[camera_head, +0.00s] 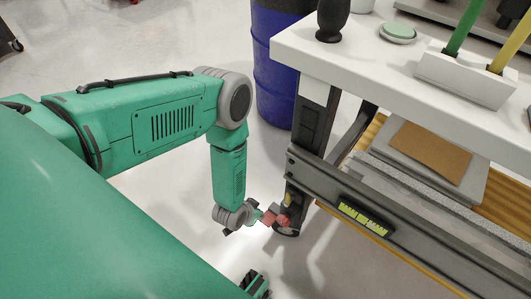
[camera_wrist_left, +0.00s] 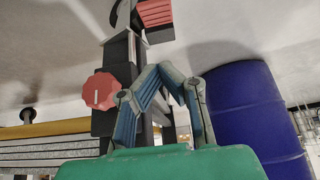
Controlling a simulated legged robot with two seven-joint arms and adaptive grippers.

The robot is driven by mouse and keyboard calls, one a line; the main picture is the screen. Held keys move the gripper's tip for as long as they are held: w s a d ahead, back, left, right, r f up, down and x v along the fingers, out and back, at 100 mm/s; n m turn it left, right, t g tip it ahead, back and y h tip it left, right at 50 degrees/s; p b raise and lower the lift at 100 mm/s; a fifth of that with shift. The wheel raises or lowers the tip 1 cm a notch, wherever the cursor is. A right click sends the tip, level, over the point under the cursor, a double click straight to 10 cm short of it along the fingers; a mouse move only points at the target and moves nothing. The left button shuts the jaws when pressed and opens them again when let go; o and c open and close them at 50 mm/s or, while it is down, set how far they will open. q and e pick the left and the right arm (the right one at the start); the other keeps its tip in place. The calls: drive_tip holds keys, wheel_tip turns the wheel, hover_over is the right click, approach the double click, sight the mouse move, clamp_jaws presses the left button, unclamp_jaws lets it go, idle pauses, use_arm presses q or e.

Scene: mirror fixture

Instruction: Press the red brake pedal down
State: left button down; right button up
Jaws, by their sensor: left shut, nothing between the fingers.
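The red brake pedal (camera_wrist_left: 155,13) is a ribbed red block at the top of the left wrist view, at the foot of a dark table leg. In the head view the red pedal (camera_head: 268,218) shows small beside the leg's base. A red faceted knob (camera_wrist_left: 100,91) sits on the same leg. My left gripper (camera_wrist_left: 170,74) is shut and empty, its fingers below the pedal in the wrist picture. In the head view my left gripper (camera_head: 257,214) is close to the pedal's left side; contact cannot be told.
A blue barrel (camera_head: 274,75) stands behind the leg; it fills the right of the wrist view. The white-topped workbench (camera_head: 385,75) with a dark side rail (camera_head: 385,215) and a wooden lower shelf takes the right side. The grey floor left of the leg is open.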

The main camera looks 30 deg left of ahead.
use_arm(q)
drive_tip(key=b, duration=0.5)
hover_over(268, 218)
drive_tip(key=s, duration=0.1)
wheel_tip(268, 218, down, 8)
drive_tip(key=shift+s+f, duration=0.1)
wheel_tip(268, 218, down, 4)
drive_tip(key=shift+s+a+r+b, duration=0.15)
drive_tip(key=shift+r+b, duration=0.1)
drive_tip(key=shift+b, duration=0.5)
drive_tip(key=shift+s+f, duration=0.1)
drive_tip(key=shift+f, duration=0.3)
use_arm(e)
wheel_tip(268, 218, down, 7)
drive_tip(key=shift+r, duration=0.1)
